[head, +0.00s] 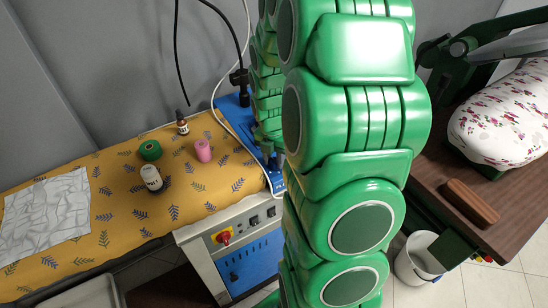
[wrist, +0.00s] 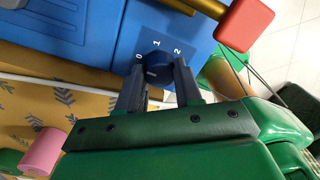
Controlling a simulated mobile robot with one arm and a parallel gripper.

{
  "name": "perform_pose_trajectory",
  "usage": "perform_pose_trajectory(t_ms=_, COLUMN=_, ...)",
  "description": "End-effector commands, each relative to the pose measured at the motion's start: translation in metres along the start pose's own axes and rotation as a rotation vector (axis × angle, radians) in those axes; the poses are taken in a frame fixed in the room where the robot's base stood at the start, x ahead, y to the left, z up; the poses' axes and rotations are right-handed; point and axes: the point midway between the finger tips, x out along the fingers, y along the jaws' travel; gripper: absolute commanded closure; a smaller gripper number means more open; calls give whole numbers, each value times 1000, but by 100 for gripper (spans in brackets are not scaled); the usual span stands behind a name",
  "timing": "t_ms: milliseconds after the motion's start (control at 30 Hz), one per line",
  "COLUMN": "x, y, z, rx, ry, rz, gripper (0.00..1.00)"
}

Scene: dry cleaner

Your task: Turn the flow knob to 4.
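In the wrist view, the dark blue round flow knob (wrist: 155,68) sits on a blue panel (wrist: 95,40). White numerals 0, 1 and 2 show around it; no 4 is visible. A pale mark shows on the knob's face, but I cannot read its setting surely. My gripper (wrist: 157,78) is at the knob, with one dark finger on each side of it. The fingers are apart. I cannot tell whether they press on the knob or leave small gaps.
A red block-shaped end on a yellow bar (wrist: 245,24) stands close by the knob. The table (head: 125,200) holds a pink spool (head: 203,151), a green spool (head: 150,150), bottles and a white cloth (head: 45,215). A red switch (head: 223,237) is on the cabinet front.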

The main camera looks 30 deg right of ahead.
Motion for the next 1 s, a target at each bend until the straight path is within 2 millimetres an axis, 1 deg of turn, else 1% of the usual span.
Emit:
perform_pose_trajectory(t_ms=33, x=0, y=0, z=0, rx=0, ry=0, rz=0, gripper=80)
perform_pose_trajectory(t_ms=133, x=0, y=0, z=0, rx=0, ry=0, rz=0, gripper=95)
perform_pose_trajectory(t_ms=167, x=0, y=0, z=0, rx=0, ry=0, rz=0, gripper=96)
perform_pose_trajectory(t_ms=367, x=0, y=0, z=0, rx=16, ry=1, rz=0, gripper=96)
perform_pose_trajectory(t_ms=567, x=0, y=0, z=0, rx=94, ry=4, rz=0, gripper=96)
perform_pose_trajectory(t_ms=767, x=0, y=0, z=0, rx=242, ry=10, rz=-1, gripper=96)
perform_pose_trajectory(t_ms=1000, x=0, y=0, z=1, rx=468, ry=20, rz=0, gripper=96)
